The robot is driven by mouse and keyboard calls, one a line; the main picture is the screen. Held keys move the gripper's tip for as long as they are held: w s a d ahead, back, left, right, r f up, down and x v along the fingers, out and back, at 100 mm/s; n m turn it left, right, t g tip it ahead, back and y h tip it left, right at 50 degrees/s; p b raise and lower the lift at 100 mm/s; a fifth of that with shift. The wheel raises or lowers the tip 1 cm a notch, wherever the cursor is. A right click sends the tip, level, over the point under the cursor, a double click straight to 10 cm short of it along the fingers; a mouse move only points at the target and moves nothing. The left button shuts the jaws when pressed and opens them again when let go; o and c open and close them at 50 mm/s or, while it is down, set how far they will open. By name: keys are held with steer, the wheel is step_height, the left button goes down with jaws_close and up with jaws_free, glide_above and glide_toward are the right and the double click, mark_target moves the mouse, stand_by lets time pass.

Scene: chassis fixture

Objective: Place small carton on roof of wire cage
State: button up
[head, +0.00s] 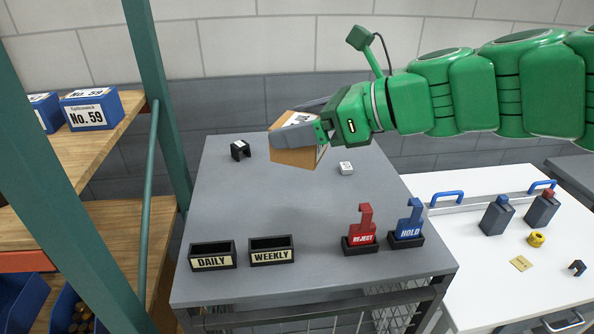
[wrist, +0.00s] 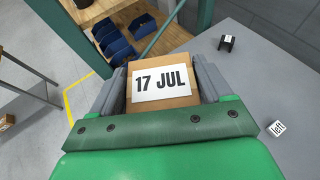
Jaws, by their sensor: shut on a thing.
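My gripper (head: 298,125) is shut on a small brown carton (head: 297,157), with one grey finger along each side. In the wrist view the carton (wrist: 160,66) sits between the two fingers, and its white label reads "17 JUL". In the head view the carton appears tilted, above the far part of the grey roof (head: 290,205) of the wire cage. A gap under it is hard to judge. Wire mesh (head: 392,319) shows below the roof's front edge.
On the roof stand a black clip (head: 240,150), a small white cube (head: 346,168), DAILY (head: 212,256) and WEEKLY (head: 271,251) holders, and REJECT (head: 362,230) and HOLD (head: 408,224) markers. The roof's middle is clear. A shelf with a green post (head: 157,95) stands left; a white cart (head: 480,270) stands right.

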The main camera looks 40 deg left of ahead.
mark_target(271, 156)
steer(key=shift+n+g, duration=0.7)
steer(key=shift+g, duration=0.2)
steer(key=s+f, duration=0.1)
steer(key=s+a+f, duration=0.1)
steer(key=s, duration=0.1)
steer(key=s+f, duration=0.1)
steer(key=s, duration=0.1)
steer(key=shift+a+f, duration=0.2)
steer(key=shift+f, duration=0.15)
steer(key=w+a+f, duration=0.2)
steer(key=a+f, duration=0.1)
steer(key=w+a+f, duration=0.2)
steer(key=a+f, duration=0.1)
steer(key=a, duration=0.1)
steer(key=w+a+f, duration=0.3)
steer(key=a+f, duration=0.1)
steer(key=shift+w+a+f, duration=0.25)
steer(key=shift+a+f, duration=0.15)
steer(key=shift+f, duration=1.75)
steer(key=shift+f, duration=0.15)
steer(key=o, duration=1.2)
